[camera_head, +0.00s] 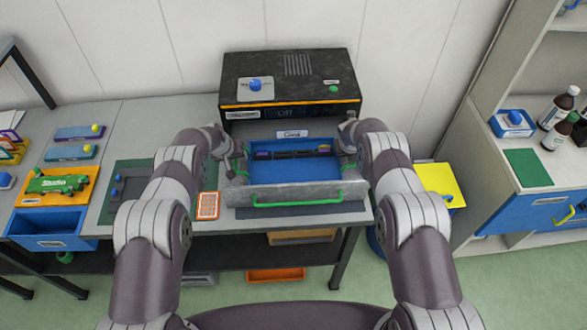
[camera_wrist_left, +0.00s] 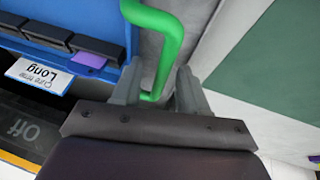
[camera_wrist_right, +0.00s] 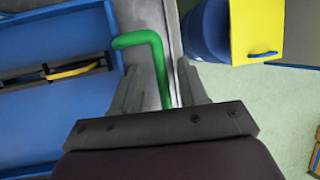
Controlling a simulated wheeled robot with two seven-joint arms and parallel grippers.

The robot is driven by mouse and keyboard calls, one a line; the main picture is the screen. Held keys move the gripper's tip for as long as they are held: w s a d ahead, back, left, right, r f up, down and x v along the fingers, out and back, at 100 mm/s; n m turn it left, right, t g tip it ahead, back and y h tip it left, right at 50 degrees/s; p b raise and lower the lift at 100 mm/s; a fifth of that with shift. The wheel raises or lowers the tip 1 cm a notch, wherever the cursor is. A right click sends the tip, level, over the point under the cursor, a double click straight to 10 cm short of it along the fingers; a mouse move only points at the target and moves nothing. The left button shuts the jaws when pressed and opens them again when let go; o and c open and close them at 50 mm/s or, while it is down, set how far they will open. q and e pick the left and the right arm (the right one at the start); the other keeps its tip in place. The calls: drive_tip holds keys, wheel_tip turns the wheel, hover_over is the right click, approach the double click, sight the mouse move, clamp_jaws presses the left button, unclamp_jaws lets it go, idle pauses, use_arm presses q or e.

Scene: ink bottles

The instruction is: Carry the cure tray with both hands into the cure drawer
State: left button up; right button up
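The blue cure tray (camera_head: 290,172) lies level within the grey metal cure drawer (camera_head: 345,189), which is pulled out below the black cure unit (camera_head: 290,80). Whether the tray rests on the drawer floor cannot be told. Dark pieces with purple and yellow parts lie along the tray's far side. My left gripper (camera_head: 236,165) is at the tray's left side; in the left wrist view its fingers stand apart around a green side handle (camera_wrist_left: 168,45). My right gripper (camera_head: 347,150) is at the right side, its fingers apart around the other green handle (camera_wrist_right: 158,70).
The drawer front has a green bar handle (camera_head: 297,201). An orange keypad-like item (camera_head: 208,206) lies left of the drawer. A yellow-lidded blue bin (camera_head: 440,183) stands to the right. The left bench holds several small trays; a shelf with bottles (camera_head: 558,106) is far right.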

use_arm(q)
drive_tip(key=shift+r, duration=0.2)
use_arm(e)
drive_tip(key=shift+d, duration=0.1)
use_arm(q)
drive_tip(key=shift+s+a+r, duration=0.1)
drive_tip(key=shift+r, duration=0.25)
use_arm(e)
drive_tip(key=shift+r, duration=0.1)
drive_tip(key=shift+s+r, duration=0.1)
drive_tip(key=shift+r, duration=0.2)
use_arm(q)
drive_tip(key=v, duration=1.1)
use_arm(e)
drive_tip(key=v, duration=1.1)
drive_tip(key=shift+s, duration=0.15)
drive_tip(key=shift+r, duration=0.1)
use_arm(q)
drive_tip(key=shift+s, duration=0.1)
